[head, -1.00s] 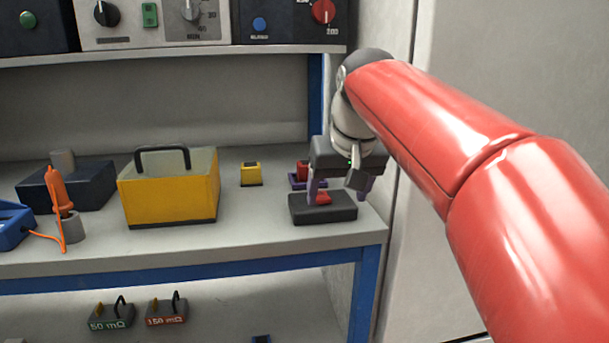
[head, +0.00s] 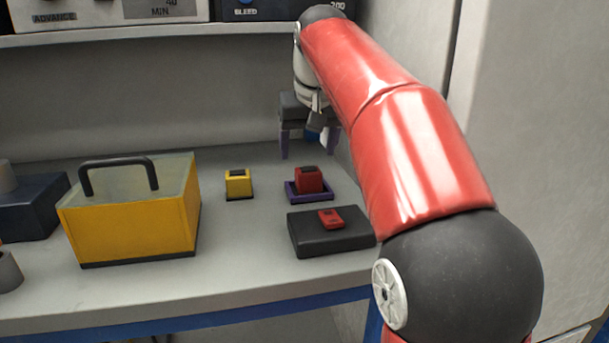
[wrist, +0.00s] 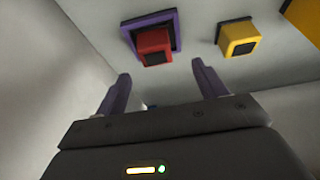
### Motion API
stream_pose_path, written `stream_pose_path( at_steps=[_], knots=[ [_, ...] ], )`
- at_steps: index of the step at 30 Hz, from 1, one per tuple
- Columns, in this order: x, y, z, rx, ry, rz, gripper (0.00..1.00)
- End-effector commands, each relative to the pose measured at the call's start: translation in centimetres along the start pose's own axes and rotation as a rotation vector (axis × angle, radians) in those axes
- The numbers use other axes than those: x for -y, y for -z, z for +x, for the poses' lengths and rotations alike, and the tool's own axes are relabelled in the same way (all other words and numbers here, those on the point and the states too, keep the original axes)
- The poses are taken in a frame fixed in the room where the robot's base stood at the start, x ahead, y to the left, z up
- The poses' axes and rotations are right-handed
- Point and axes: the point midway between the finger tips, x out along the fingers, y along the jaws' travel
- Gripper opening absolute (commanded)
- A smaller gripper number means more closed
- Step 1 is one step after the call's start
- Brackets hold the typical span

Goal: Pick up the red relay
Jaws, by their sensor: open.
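The red relay (head: 309,180), a red block with a black top, sits upright in a shallow purple tray (head: 291,196) on the shelf. It also shows in the wrist view (wrist: 154,42), at the top, beyond my fingertips and roughly between their lines. My gripper (head: 309,147) is open and empty, its purple fingers pointing down. In the head view it hangs behind and above the relay, near the back wall, not touching it. In the wrist view my two fingertips (wrist: 160,70) stand apart with nothing between them.
A black box (head: 325,240) with a small red piece (head: 331,218) on top lies in front of the relay. A yellow relay-like block (head: 238,184) stands to the left, then a yellow toolbox (head: 140,222) with a black handle. A pale wall bounds the right side.

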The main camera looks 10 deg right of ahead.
Motion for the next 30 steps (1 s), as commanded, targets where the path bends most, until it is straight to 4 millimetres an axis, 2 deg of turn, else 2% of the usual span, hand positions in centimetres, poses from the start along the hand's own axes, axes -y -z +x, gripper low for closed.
stream_pose_path(
  at_steps=[15, 24, 25, 30],
  knots=[
    [-0.6, -0.2, 6.8, 0.003, 0.001, 0.001, 0.71],
    [-0.6, -0.1, 7.3, 0.0, 0.001, 0.0, 0.71],
    [-0.6, -0.1, 7.3, 0.0, 0.001, 0.0, 0.7],
    [-0.6, -0.1, 7.3, 0.0, 0.0, 0.0, 0.47]
  ],
)
